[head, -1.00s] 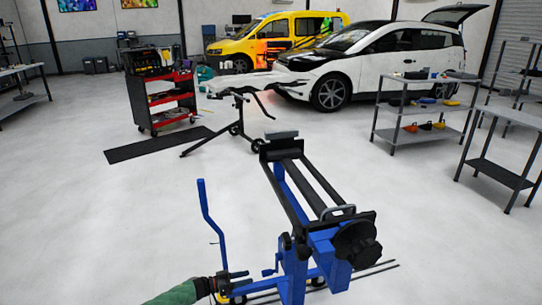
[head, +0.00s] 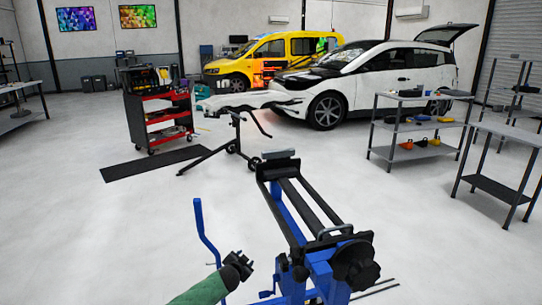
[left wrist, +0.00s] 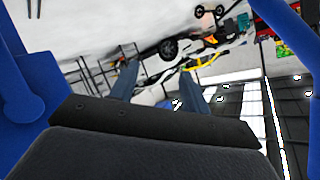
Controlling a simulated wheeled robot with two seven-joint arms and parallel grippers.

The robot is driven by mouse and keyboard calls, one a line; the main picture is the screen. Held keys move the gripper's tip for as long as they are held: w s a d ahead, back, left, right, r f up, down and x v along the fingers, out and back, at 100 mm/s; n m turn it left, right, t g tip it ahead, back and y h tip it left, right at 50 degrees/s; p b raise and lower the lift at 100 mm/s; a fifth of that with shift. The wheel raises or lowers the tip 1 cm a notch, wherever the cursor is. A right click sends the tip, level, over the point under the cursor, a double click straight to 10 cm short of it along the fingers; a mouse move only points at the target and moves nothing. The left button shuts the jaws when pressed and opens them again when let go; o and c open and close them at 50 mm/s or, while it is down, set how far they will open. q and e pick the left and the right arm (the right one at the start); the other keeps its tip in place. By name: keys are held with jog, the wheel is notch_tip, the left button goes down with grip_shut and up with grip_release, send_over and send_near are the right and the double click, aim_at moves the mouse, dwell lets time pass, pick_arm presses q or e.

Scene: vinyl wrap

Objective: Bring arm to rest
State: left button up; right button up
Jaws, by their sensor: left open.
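My left gripper (head: 238,264), dark on a green-sleeved arm, is raised at the lower middle of the head view. It is just right of the bent blue handle bar (head: 206,235) and left of the blue roller stand (head: 318,268). In the left wrist view its two fingers (left wrist: 158,86) are spread above the dark palm, with nothing between them. The fingertips are too small to make out in the head view. My right gripper is not in view.
The roller stand's black rollers (head: 303,205) reach away from me. Beyond are a panel stand (head: 236,140), red tool cart (head: 160,115), black mat (head: 150,163), white car (head: 370,75) and yellow van (head: 270,58). Metal shelves (head: 415,125) stand right.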

pick_arm(q)
jog(key=s+d+r+n+g+y+p, duration=0.2)
jog(key=s+d+r+g+y, duration=0.15)
jog(key=s+r, duration=0.95)
jog(key=s+a+r+n+g+h+p, duration=0.1)
jog(key=s, duration=1.1)
jog(key=s+a+r+n+g+h+p, duration=0.1)
jog(key=s+a+r+g+p, duration=0.1)
jog(key=s, duration=1)
jog(key=s+a+f+n+g+p, duration=0.1)
jog(key=s+f, duration=0.3)
jog(key=s, duration=0.9)
jog(key=s+a+f+n+g+p, duration=0.2)
jog(key=s+f, duration=0.3)
jog(key=s, duration=0.9)
jog(key=shift+a+f+g, duration=0.2)
jog(key=shift+a+g, duration=0.2)
jog(key=shift+g, duration=0.25)
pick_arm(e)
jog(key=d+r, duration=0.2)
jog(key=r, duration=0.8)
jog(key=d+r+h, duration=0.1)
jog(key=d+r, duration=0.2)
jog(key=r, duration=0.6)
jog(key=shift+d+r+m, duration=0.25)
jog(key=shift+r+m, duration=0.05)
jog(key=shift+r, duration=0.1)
pick_arm(q)
jog(key=shift+p, duration=0.3)
